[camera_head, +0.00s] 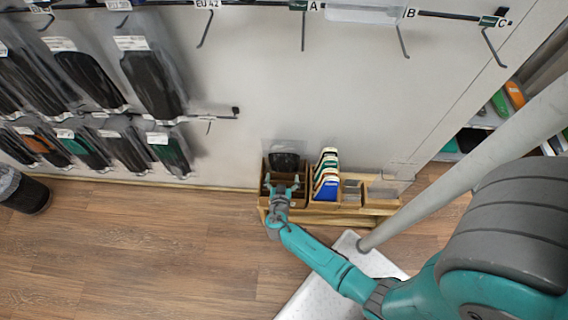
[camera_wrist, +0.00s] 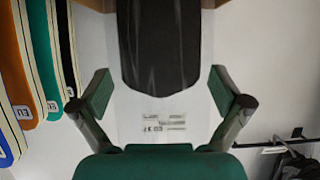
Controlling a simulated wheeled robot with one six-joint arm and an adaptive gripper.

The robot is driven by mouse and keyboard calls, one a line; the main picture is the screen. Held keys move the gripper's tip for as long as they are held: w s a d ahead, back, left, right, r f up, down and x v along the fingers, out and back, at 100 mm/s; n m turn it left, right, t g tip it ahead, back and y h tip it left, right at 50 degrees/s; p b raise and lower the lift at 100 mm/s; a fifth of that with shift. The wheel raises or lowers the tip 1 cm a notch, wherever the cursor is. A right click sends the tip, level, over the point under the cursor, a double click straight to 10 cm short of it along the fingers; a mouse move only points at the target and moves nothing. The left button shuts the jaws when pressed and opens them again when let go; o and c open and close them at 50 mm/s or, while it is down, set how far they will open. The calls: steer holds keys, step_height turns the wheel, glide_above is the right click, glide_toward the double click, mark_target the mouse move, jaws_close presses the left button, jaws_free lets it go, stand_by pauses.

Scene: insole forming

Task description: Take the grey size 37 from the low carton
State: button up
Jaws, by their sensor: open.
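A dark grey or black insole in a clear sleeve (camera_head: 285,160) stands upright in the left brown carton (camera_head: 300,201), low against the wall. In the wrist view the dark insole (camera_wrist: 160,50) hangs ahead, with a printed label on the clear sleeve (camera_wrist: 165,122) below it. The print is too small to read, so I cannot tell its size. My gripper (camera_head: 282,182) is over the front of that carton. In the wrist view my gripper (camera_wrist: 158,92) is open, one finger on each side of the clear sleeve, with visible gaps.
Blue, green and white insoles (camera_head: 327,180) stand in the carton to the right; they show at the left of the wrist view (camera_wrist: 40,60). Packaged insoles (camera_head: 150,80) hang on wall hooks at left. A black bin (camera_head: 24,192) stands far left. Wooden floor (camera_head: 150,250) is clear.

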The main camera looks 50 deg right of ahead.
mark_target(284, 165)
steer(key=shift+f+x, duration=0.2)
steer(key=shift+x, duration=3.3)
steer(key=shift+s, duration=0.1)
steer(key=c, duration=1.1)
steer(key=shift+o, duration=0.2)
steer(key=shift+r, duration=0.2)
